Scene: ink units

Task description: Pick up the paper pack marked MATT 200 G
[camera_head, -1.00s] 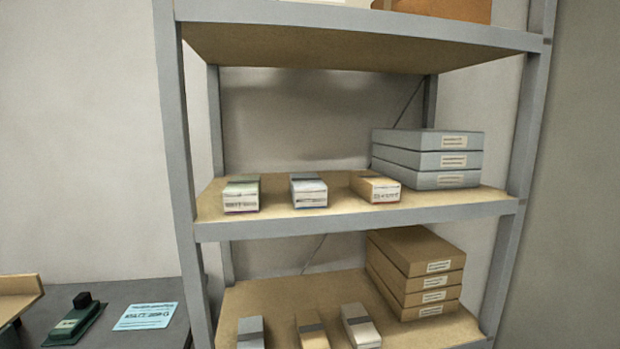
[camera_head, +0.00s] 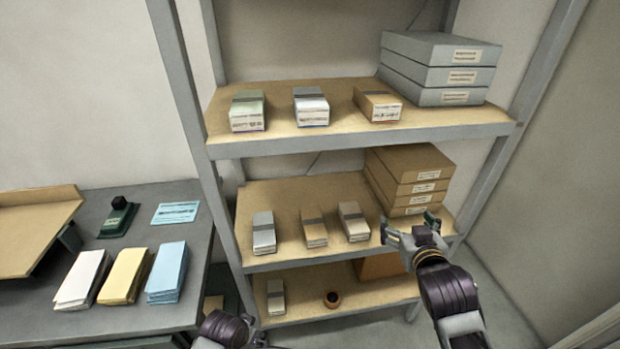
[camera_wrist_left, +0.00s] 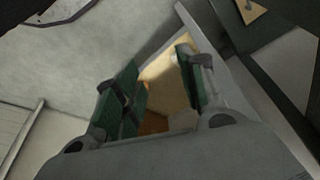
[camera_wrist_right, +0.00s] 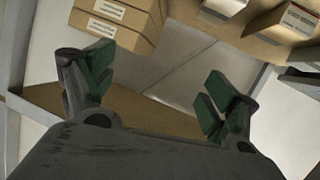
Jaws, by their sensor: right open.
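The label lettering is too small to read, so I cannot tell which pack is marked MATT 200 G. In the head view a green pack (camera_head: 248,111), a white pack (camera_head: 311,106) and a tan pack (camera_head: 377,103) lie on the upper shelf. A grey pack (camera_head: 264,233), a brown pack (camera_head: 314,228) and a whitish pack (camera_head: 353,222) lie on the shelf below. My right gripper (camera_head: 409,226) is open and empty at that lower shelf's front edge, right of the whitish pack. My left gripper (camera_wrist_left: 157,62) is open and empty in the left wrist view.
Grey boxes (camera_head: 440,70) and brown boxes (camera_head: 408,180) are stacked at the shelves' right. The bottom shelf holds a small pack (camera_head: 276,297) and a dark round item (camera_head: 332,299). The left table (camera_head: 200,232) bears paper stacks, a stamp-like green item (camera_head: 118,217) and a blue card (camera_head: 175,212).

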